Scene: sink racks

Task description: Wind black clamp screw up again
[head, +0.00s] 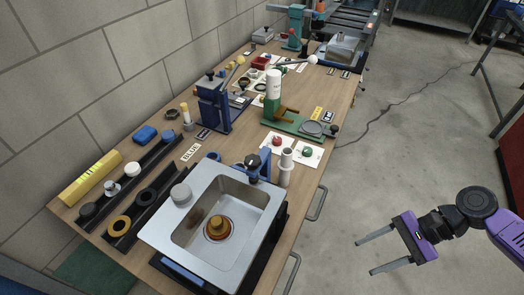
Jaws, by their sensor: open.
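A stainless sink (165,232) sits at the front of the wooden bench. A blue clamp (265,168) stands at the sink's back edge, with a black clamp screw (252,160) topped by a dark knob. How far the screw is wound, and whether its lower end touches the sink, is too small to tell. My gripper (365,258) is open and empty, with two grey fingers pointing left. It is over the concrete floor to the right of the bench, well apart from the clamp and screw.
A pale upright cylinder (285,168) stands right of the clamp. A blue press (213,105) and a green press (273,88) stand behind. Black racks (150,208) with rings lie left of the sink. The floor (385,165) right of the bench is clear.

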